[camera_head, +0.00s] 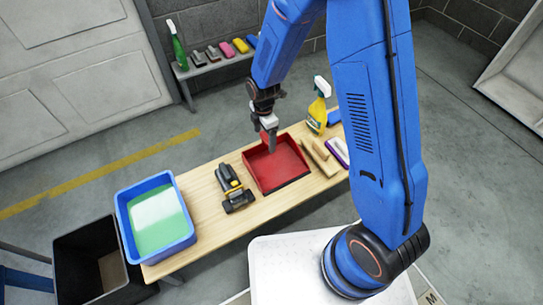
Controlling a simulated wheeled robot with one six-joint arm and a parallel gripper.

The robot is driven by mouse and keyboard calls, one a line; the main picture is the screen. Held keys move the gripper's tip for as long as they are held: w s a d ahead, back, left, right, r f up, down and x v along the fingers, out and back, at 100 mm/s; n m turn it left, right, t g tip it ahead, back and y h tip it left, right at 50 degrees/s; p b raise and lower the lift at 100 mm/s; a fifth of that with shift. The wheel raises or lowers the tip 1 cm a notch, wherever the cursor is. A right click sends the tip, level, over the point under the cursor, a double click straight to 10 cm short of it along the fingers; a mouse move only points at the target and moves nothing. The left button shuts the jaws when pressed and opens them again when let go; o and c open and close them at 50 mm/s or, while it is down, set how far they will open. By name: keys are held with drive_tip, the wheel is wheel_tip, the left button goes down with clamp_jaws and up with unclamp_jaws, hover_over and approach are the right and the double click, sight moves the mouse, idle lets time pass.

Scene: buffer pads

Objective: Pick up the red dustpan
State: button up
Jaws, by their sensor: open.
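The red dustpan (283,172) lies on the wooden bench, its open tray facing up and toward the front. My gripper (270,145) hangs pointing down over the dustpan's back edge, where its handle side is. The jaws are open. A small red part shows right beside the fingers, but the gripper hides most of the handle. I cannot tell from this view whether the fingers touch it or stand just above it.
Wooden blocks (320,158), a purple-edged brush (339,151) and a yellow spray bottle (318,107) stand right. A blue tub (186,241) with green liquid sits at left. A black bin (75,262) stands below.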

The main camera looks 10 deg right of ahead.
sight(275, 157)
drive_tip(key=shift+d+f, duration=0.2)
drive_tip(key=shift+f, duration=1.1)
drive_tip(key=shift+d+f, duration=0.15)
drive_tip(key=shift+f, duration=1.1)
drive_tip(key=shift+c, duration=0.6)
drive_tip(key=c, duration=1.2)
drive_tip(key=shift+c, duration=0.2)
drive_tip(key=shift+r, duration=0.15)
